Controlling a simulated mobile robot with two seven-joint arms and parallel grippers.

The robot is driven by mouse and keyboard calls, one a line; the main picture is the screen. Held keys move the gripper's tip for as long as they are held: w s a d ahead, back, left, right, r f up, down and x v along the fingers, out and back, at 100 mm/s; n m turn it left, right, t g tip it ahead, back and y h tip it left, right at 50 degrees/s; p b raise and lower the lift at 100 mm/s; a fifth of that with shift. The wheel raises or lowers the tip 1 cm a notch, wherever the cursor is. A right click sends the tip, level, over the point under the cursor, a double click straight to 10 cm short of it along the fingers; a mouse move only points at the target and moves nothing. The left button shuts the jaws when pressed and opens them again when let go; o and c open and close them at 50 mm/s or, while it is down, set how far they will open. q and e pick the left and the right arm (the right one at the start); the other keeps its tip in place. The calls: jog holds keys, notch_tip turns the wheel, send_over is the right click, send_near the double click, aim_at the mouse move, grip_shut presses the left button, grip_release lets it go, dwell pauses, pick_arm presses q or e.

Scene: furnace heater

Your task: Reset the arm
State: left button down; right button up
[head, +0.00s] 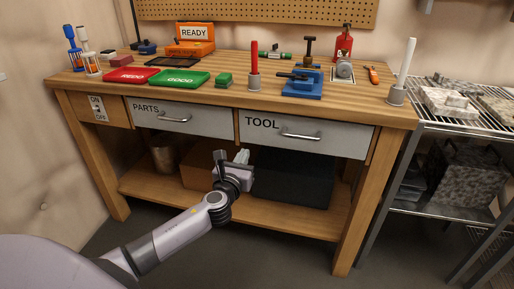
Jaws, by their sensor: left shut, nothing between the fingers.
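My left arm reaches in from the lower left. My left gripper (243,156) is shut and empty, in front of the open space under the workbench, below the two drawers. It appears clear of the bench. The wooden workbench (365,112) stands ahead of me, with a PARTS drawer (205,124) at left and a TOOL drawer (345,140) at right, both closed. My right gripper is out of view.
A metal rack (440,125) with stone blocks stands at right. Bins sit on the bench's lower shelf (150,187). Floor in front is clear.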

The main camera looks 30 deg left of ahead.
pick_arm(q)
jog(key=s+d+f+n+g+h+p, duration=0.2)
jog(key=s+d+f+n+p, duration=0.15)
jog(key=s+n, duration=0.25)
jog(key=s+d+f+n+g+h+p, duration=0.2)
jog(key=s+d+f+n+p, duration=0.1)
jog(key=s+d+f+n, duration=0.25)
jog(key=s+d+r+n+g+h+p, duration=0.1)
jog(key=s+d+n+g+h+p, duration=0.2)
jog(key=s+n, duration=1.4)
jog(key=d+n+p, duration=0.2)
jog(key=d, duration=0.2)
jog(key=shift+s, duration=0.35)
